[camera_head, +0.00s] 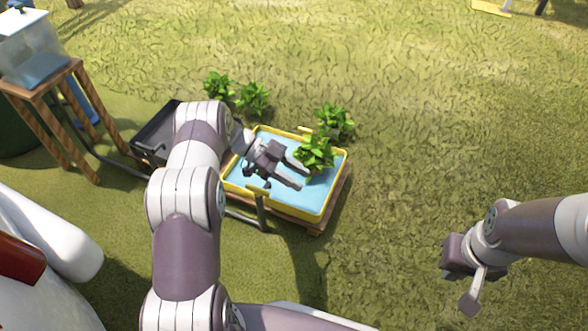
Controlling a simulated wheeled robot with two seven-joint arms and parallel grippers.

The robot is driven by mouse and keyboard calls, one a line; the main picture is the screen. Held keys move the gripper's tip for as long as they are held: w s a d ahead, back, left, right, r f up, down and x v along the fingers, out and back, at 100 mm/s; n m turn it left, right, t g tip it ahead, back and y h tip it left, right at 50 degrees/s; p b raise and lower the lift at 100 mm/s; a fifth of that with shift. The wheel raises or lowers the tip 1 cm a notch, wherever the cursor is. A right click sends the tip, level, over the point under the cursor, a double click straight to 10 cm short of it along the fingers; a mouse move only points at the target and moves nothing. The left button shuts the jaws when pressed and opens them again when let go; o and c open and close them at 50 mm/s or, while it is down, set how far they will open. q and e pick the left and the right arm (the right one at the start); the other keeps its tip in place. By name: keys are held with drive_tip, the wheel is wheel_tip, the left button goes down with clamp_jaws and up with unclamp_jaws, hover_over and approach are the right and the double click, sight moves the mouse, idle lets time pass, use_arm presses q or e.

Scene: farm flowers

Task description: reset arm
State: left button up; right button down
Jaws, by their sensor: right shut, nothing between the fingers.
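My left gripper (302,178) reaches over a yellow-rimmed tray (323,212) with a light blue inside. Its two fingers are apart, and I see nothing held between them. A green leafy plant (315,152) is at the tray's back right, close to the fingertips. I cannot tell whether they touch. My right gripper (472,299) is shut and empty, over the grass at the lower right, away from the tray.
More leafy plants stand on the grass behind the tray (335,122) and behind the dark cart (155,130). A wooden stand (40,95) bears a clear container (27,45) at the upper left. Grass right of the tray is clear.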

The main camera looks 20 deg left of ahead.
use_arm(q)
drive_tip(key=w+a+f+n+t+y, duration=0.1)
drive_tip(key=w+f+n+t+y, duration=0.1)
drive_tip(key=w+f+t, duration=0.25)
drive_tip(key=w+a+r+n+t+y+p, duration=0.3)
drive_tip(key=w+a+r+n+t+y, duration=0.15)
drive_tip(key=a+n+y, duration=0.4)
drive_tip(key=s+d+r+n+g+y+p, duration=0.1)
drive_tip(key=s+d+r+n+g+p, duration=0.15)
drive_tip(key=s+r, duration=0.5)
drive_tip(key=s+d+r+n+g+y+p, duration=0.1)
drive_tip(key=s+d+r+n+g+p, duration=0.3)
drive_tip(key=s, duration=0.7)
drive_tip(key=s+r+n+g+y+p, duration=0.1)
drive_tip(key=s+r+n, duration=0.1)
drive_tip(key=s+r, duration=0.65)
drive_tip(key=s+d+r+p, duration=0.1)
drive_tip(key=r+p, duration=1.9)
drive_tip(key=r, duration=0.1)
drive_tip(key=d+r+t+p, duration=0.1)
drive_tip(key=d+r+p, duration=0.1)
drive_tip(key=r+p, duration=1.8)
drive_tip(key=shift+s+r, duration=0.4)
drive_tip(key=shift+r, duration=0.4)
